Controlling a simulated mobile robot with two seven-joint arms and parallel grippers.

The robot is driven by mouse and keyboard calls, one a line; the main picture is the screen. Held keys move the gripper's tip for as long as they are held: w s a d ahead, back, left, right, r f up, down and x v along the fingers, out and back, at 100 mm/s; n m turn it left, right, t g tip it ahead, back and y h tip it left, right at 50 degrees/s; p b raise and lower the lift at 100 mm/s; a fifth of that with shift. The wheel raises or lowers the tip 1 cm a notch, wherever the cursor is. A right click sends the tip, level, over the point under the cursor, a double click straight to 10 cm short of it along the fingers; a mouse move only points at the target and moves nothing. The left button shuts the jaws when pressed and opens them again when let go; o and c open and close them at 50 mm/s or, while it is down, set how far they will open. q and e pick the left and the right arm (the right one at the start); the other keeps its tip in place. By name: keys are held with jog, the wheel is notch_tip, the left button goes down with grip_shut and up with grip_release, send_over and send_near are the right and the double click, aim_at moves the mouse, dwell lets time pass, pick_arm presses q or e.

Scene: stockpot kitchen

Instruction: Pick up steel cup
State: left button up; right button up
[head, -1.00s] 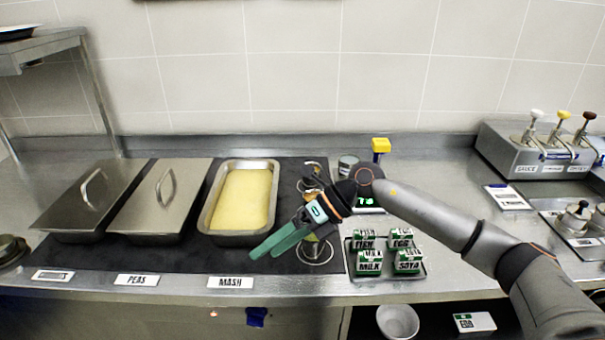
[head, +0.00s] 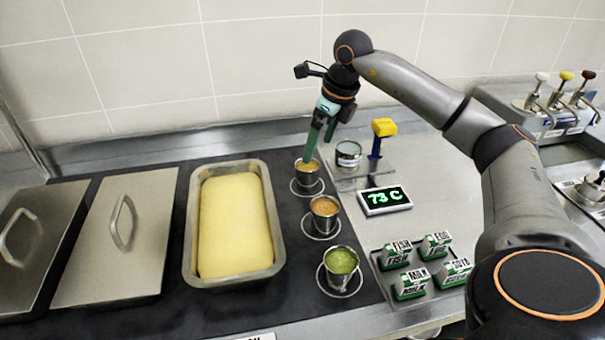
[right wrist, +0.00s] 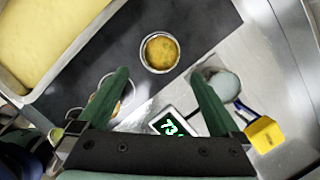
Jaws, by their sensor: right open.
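Three small steel cups stand in a row on the dark mat, each over a metal ring. The rear cup (head: 307,179) holds something yellow-orange, the middle cup (head: 325,222) something orange-brown, the front cup (head: 342,279) something green. My right gripper (head: 319,148) points down just above and behind the rear cup, open and empty. One finger overlaps that cup's rim in the head view; I cannot tell whether they touch. In the right wrist view the rear cup (right wrist: 146,56) lies beyond the open fingertips (right wrist: 160,76). My left gripper is not in view.
A steel tray of mash (head: 190,235) is left of the cups. Right of them are a tin (head: 348,160), a yellow-topped blue tool (head: 383,128), a 73 C display (head: 385,200) and a tray (head: 380,285) of small cartons. The tiled wall stands close behind.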

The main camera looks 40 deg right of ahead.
aim_at(308, 170)
jog(key=x, duration=0.9)
jog(key=shift+w+f, duration=0.25)
jog(key=shift+w, duration=0.2)
jog(key=c, duration=1.5)
